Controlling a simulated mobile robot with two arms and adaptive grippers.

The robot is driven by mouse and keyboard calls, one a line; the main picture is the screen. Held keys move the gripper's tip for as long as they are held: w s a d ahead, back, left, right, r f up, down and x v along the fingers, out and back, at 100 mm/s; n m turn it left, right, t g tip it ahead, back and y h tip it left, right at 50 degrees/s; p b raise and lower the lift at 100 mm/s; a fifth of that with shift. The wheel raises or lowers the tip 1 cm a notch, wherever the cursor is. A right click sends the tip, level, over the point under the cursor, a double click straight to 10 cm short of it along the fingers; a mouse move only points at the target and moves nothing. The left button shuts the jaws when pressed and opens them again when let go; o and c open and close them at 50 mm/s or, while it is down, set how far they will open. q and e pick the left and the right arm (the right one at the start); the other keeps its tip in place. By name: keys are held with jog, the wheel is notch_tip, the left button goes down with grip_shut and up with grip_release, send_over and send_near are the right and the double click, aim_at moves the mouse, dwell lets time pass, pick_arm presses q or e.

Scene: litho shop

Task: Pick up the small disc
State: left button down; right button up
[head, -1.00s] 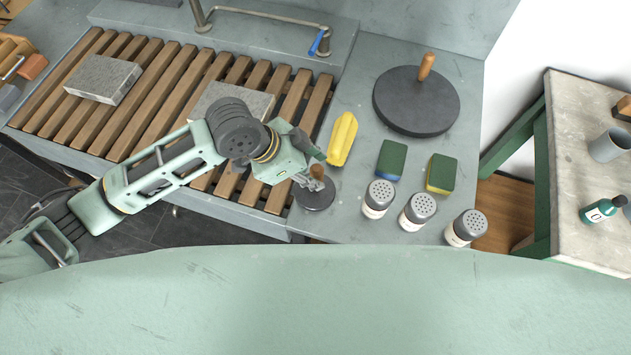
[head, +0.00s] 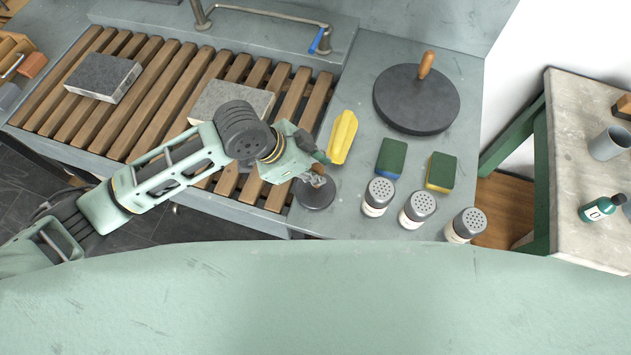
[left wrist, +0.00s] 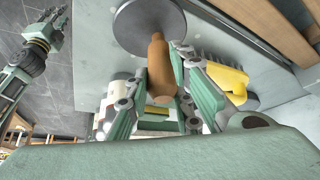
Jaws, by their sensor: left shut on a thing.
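The small disc (head: 318,197) is dark grey and round, with an upright wooden knob. It is at the front left of the grey counter, beside the slatted rack. My left gripper (head: 318,178) is above it, shut on the knob. In the left wrist view the wooden knob (left wrist: 160,70) is between the two fingers, with the grey disc (left wrist: 135,22) beyond it. I cannot tell whether the disc touches the counter. My right gripper (left wrist: 52,22) shows small at the upper left of the left wrist view, fingers apart and empty.
A yellow ribbed object (head: 342,137) lies close behind the small disc. Shaker jars (head: 378,197) and two sponges (head: 391,158) stand to the right. A large disc with a wooden handle (head: 415,105) is farther back. Stone blocks (head: 103,78) lie on the slatted rack (head: 150,110).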

pick_arm(q)
jog(key=shift+s, duration=0.1)
jog(key=shift+d+r, duration=0.15)
jog(key=shift+r, duration=0.45)
notch_tip(320, 180, up, 9)
jog(key=shift+r+b, duration=0.1)
jog(key=shift+b, duration=0.6)
jog(key=c, duration=2.2)
grip_release()
grip_shut()
jog(key=shift+f, duration=0.2)
